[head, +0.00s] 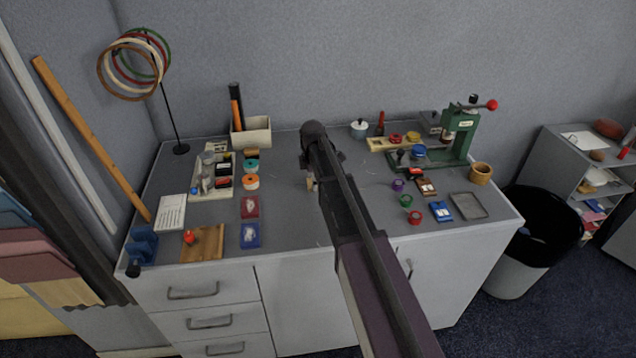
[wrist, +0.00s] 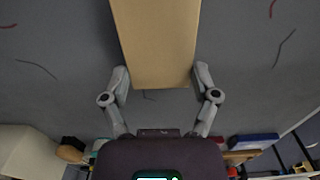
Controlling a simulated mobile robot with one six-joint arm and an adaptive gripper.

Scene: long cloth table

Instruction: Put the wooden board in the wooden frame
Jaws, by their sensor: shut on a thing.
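My gripper (wrist: 161,78) is shut on a tan wooden block or board (wrist: 155,35), one finger on each side of it. The held piece reaches out past the top of the wrist view, so its far end is hidden. In the head view my arm covers most of the gripper, and only a small tan bit (head: 310,184) shows beside it over the middle of the table. A brown wooden board (head: 207,243) with a red knob-like thing on it lies at the front left. I cannot make out a wooden frame for certain.
A sectioned tray (head: 213,193) with jars stands at left, near a ring stand (head: 180,148). A green press (head: 461,135), a tan tray (head: 380,146) and a grey tray (head: 468,206) stand at right. Bare grey table lies around my gripper.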

